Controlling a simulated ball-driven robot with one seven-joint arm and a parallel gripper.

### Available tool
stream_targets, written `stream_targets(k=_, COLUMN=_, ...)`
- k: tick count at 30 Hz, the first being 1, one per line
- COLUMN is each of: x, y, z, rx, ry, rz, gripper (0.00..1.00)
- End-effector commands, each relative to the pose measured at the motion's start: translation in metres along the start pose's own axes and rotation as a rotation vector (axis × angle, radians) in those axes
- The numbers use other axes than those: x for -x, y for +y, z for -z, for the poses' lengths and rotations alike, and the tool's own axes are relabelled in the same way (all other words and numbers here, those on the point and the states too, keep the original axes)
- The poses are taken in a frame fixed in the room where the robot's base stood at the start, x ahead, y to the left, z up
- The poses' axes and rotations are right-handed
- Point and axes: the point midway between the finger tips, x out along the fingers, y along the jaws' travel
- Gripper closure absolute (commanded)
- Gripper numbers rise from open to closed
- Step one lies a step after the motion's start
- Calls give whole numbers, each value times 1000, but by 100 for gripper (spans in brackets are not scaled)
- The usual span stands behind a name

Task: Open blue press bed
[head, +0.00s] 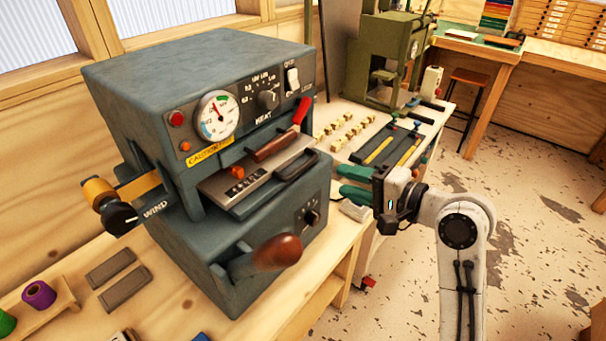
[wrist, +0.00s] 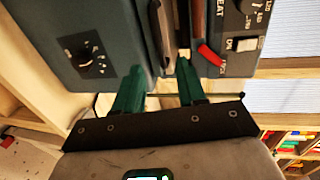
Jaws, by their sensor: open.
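The blue press (head: 190,85) is a blue-grey machine on the wooden bench. Its metal bed (head: 250,185) sits in the front slot between the upper housing and the lower box. A dark bar handle (head: 297,165) is on the bed's front; what looks like the same handle is ahead of my fingers in the wrist view (wrist: 163,38). My gripper (head: 342,182) is to the right of the press, its green fingers pointing at it. In the wrist view the fingers (wrist: 158,80) are apart with nothing between them, short of the handle.
A red-tipped lever (head: 302,112) and brown grip (head: 276,146) are just above the bed. A wooden-knobbed crank (head: 275,252) sticks out below. The floor at right is clear.

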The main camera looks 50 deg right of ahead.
Motion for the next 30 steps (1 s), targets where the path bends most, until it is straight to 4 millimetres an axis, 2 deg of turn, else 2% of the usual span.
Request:
stream_targets(k=3, x=-18, y=6, z=-1, rx=5, ry=-4, rz=1, gripper=60)
stream_targets(k=6, x=-35, y=0, z=-2, rx=1, ry=-6, rz=-3, gripper=60)
stream_targets(k=15, x=-84, y=1, z=-2, rx=3, ry=-4, rz=-4, gripper=60)
stream_targets(k=21, x=-99, y=2, z=-2, rx=4, ry=-3, rz=-5, gripper=60)
stream_targets(k=30, x=-100, y=2, z=-2, rx=4, ry=-2, rz=-4, gripper=60)
